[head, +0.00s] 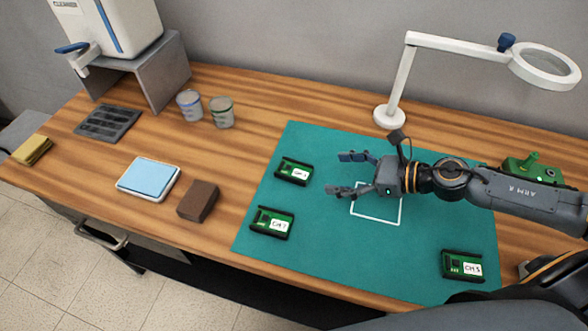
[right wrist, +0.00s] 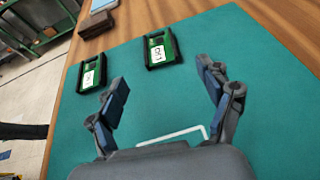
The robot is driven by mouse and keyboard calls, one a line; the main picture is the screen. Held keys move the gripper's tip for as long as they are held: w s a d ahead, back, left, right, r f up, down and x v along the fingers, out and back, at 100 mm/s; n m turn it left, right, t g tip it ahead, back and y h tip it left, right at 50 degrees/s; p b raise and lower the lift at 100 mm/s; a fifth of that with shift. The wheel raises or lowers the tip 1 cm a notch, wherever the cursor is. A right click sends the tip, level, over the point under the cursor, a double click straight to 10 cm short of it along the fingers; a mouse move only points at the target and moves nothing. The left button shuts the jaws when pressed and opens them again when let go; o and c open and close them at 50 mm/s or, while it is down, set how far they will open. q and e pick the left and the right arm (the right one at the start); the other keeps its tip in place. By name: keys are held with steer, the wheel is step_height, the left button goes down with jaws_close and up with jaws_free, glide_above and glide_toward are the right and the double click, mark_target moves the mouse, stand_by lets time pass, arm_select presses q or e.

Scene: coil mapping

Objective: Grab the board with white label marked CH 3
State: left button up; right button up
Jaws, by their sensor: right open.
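The board labelled CH 3 (head: 455,264) is a green circuit board in a black holder with a white label. It lies at the front right of the teal mat (head: 440,220) in the head view. My right gripper (head: 344,174) is open and empty above the middle of the mat, up and left of that board and apart from it. It also shows open in the right wrist view (right wrist: 164,74), where the CH 3 board does not appear. My left gripper is not in view.
Similar boards CH 1 (head: 292,171) and CH 2 (head: 271,222) lie on the mat's left side. A white square outline (head: 377,221) is under my right gripper. A magnifier lamp (head: 395,90) and a green device (head: 534,168) stand behind. A brown block (head: 198,201) lies left.

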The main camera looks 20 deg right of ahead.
mark_target(299, 171)
steer(key=shift+w+a, duration=0.45)
steer(key=shift+a, duration=0.15)
steer(key=shift+p+x, duration=0.9)
steer(key=shift+x, duration=0.05)
steer(key=shift+w+a+f, duration=0.25)
steer(key=shift+a+f, duration=0.05)
steer(key=shift+f, duration=0.05)
steer(key=shift+w+a+p, duration=0.3)
steer(key=shift+a+p, duration=0.1)
steer(key=shift+p, duration=0.25)
steer(key=p+x, duration=0.1)
steer(key=x, duration=0.2)
steer(key=shift+w+a+f+p, duration=0.1)
steer(key=shift+w+f+p, duration=0.05)
steer(key=shift+f+p, duration=0.2)
steer(key=shift+w+a+f, duration=0.2)
steer(key=shift+a, duration=0.1)
steer(key=c, duration=1.2)
